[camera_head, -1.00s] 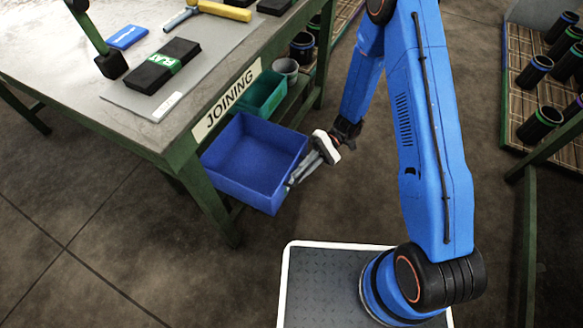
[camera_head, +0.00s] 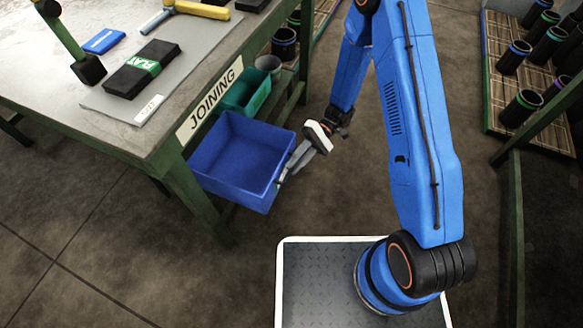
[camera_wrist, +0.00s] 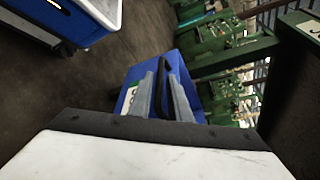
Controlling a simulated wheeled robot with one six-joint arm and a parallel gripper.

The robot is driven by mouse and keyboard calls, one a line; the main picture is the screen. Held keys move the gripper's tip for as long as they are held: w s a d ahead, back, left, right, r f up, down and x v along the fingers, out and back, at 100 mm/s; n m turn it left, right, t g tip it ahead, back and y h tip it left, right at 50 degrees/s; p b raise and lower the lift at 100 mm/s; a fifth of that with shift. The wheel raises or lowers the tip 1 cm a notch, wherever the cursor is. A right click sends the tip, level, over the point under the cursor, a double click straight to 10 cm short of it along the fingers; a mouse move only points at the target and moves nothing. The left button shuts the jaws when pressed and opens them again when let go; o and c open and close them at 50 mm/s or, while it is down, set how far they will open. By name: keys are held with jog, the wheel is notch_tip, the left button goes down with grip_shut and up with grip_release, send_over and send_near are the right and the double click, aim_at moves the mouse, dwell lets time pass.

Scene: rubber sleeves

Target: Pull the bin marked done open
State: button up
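The blue bin (camera_head: 240,150) sits under the joining bench, drawn out well past its front edge, its open top and empty inside showing. In the wrist view the bin's blue front (camera_wrist: 190,85) carries a black upright-looking handle (camera_wrist: 163,68) and a partly hidden white and green label (camera_wrist: 131,98), whose word I cannot read in full. My gripper (camera_head: 290,168) is at the bin's right-hand front face. In the wrist view its grey fingers (camera_wrist: 164,92) lie on either side of the handle and appear closed on it.
The bench sign (camera_head: 210,105) reads JOINING. A green bin (camera_head: 245,95) and a grey cup (camera_head: 268,66) stand on the shelf behind the blue bin. A bench leg (camera_head: 197,200) stands left of it. Floor (camera_head: 330,205) is clear before the bin. Racks of black sleeves (camera_head: 520,105) stand right.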

jog(key=v, duration=1.5)
jog(key=shift+r, duration=0.1)
jog(key=s+d+r+t+h, duration=0.2)
jog(key=s+d+r, duration=0.1)
jog(key=r, duration=0.4)
jog(key=s+d+r+t+h, duration=0.2)
jog(key=s+r, duration=0.1)
jog(key=r, duration=0.4)
jog(key=s+d+r+t+h, duration=0.2)
jog(key=d+r, duration=0.1)
jog(key=r, duration=0.4)
jog(key=s+d+r+m+t+h, duration=0.1)
jog(key=s+d+r+t+h, duration=0.1)
jog(key=s+d+r+t, duration=0.3)
jog(key=s+d+r+m+t+h, duration=0.2)
jog(key=s+d+r+t, duration=0.3)
jog(key=s, duration=0.7)
jog(key=shift+d+r+t, duration=0.15)
jog(key=shift+r+t, duration=0.15)
jog(key=shift+r, duration=0.8)
